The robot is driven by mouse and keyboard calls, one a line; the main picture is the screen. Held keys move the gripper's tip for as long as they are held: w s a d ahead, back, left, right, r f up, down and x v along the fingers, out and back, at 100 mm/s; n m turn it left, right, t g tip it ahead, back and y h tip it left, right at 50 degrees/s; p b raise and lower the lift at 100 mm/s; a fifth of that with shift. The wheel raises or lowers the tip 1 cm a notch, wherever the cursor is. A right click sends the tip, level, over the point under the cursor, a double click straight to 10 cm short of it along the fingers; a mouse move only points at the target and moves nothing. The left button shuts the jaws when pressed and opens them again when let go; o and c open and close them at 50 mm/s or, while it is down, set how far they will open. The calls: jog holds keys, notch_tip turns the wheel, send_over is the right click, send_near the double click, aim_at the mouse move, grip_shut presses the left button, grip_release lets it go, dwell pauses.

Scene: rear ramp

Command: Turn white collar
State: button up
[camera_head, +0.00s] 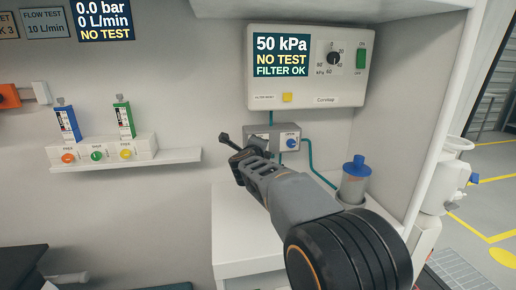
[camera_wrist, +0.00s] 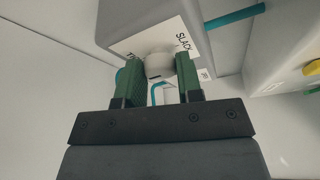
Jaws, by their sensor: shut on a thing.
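The white collar (camera_wrist: 159,66) is a pale round fitting with a dark slot, set on a grey block (camera_wrist: 135,22). Beside it on the block is a white label that reads "SLACK", with more lettering partly hidden. My gripper (camera_wrist: 158,82) has a green-padded finger on each side of the collar and is shut on it. In the head view my gripper (camera_head: 238,146) is at the left part of the grey block (camera_head: 298,133) below the display unit. The collar is hidden there by my gripper.
A blue knob (camera_head: 292,143) is on the block's right part. A teal tube (camera_head: 315,166) runs to a blue-capped canister (camera_head: 357,180) at right. The display unit (camera_head: 308,68) above reads "50 kPa, NO TEST, FILTER OK". A shelf (camera_head: 125,158) with coloured buttons stands left.

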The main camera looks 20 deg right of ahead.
jog(key=o, duration=0.9)
jog(key=p+v, duration=0.1)
jog(key=v, duration=1.2)
jog(key=shift+s+a, duration=0.25)
jog(key=shift+s, duration=0.05)
jog(key=s+a+f+n+g+y+p, duration=0.2)
jog(key=a+f+n+y+p, duration=0.25)
jog(key=a+n+y, duration=1.15)
jog(key=s+d+f+n+g+h+p, duration=0.45)
jog(key=s+n, duration=0.35)
jog(key=n, duration=0.2)
jog(key=s+d+r+g+p, duration=0.1)
jog(key=s+d+p, duration=0.1)
jog(key=s, duration=0.1)
jog(key=s+d+r+n+g+h+p, duration=0.1)
jog(key=s+d+r+p, duration=0.1)
jog(key=p, duration=0.1)
jog(key=s+d+r+n+g+h+p, duration=0.1)
jog(key=s+d+r+g+p, duration=0.1)
jog(key=s+d, duration=0.1)
jog(key=shift+s+d+r+h, duration=0.1)
jog(key=shift+s+h, duration=0.15)
jog(key=shift+s, duration=0.1)
